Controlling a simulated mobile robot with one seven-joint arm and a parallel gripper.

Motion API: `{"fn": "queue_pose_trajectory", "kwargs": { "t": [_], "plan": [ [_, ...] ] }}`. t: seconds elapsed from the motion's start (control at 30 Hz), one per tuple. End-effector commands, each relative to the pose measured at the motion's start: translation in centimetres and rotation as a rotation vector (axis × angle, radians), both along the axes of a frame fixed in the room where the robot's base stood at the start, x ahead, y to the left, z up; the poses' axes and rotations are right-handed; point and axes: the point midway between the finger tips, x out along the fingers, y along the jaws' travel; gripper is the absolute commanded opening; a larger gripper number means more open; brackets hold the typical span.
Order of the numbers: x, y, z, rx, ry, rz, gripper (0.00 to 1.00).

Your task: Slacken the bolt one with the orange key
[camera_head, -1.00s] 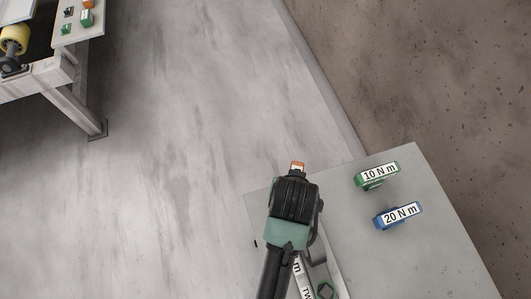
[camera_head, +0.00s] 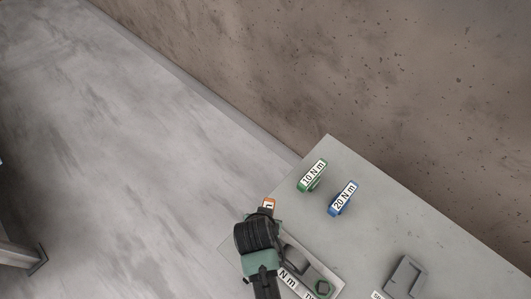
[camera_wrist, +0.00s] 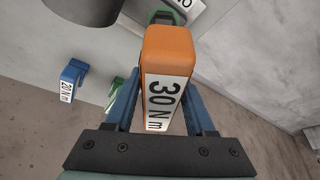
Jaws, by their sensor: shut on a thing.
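The orange key (camera_wrist: 168,55), labelled 30 N m, is in my gripper (camera_wrist: 162,105), which is shut on it. In the head view only a small orange end of the key (camera_head: 268,203) shows beyond my gripper (camera_head: 265,214), above the slab's near-left part. A light plate (camera_head: 318,268) lies on the stone slab beside my gripper. A green part (camera_wrist: 165,17) shows behind the key in the wrist view.
A green 10 N m key (camera_head: 312,177) and a blue 20 N m key (camera_head: 343,199) stand on the stone slab (camera_head: 400,225). A grey bracket (camera_head: 405,277) lies at the right. A brown wall (camera_head: 350,70) runs behind the slab.

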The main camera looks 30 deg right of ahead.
Motion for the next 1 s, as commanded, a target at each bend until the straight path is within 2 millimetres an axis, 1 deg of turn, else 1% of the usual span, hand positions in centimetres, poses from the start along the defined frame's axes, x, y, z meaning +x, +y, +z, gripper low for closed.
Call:
{"fn": "queue_pose_trajectory", "kwargs": {
  "t": [0.2, 0.73, 1.0],
  "plan": [
    [0.0, 0.0, 0.3, -0.001, -0.002, 0.002, 0.00],
    [0.0, 0.0, -4.0, -0.001, -0.001, 0.002, 0.00],
    [0.1, 0.0, -5.0, -0.002, -0.002, 0.002, 0.00]
  ]
}}
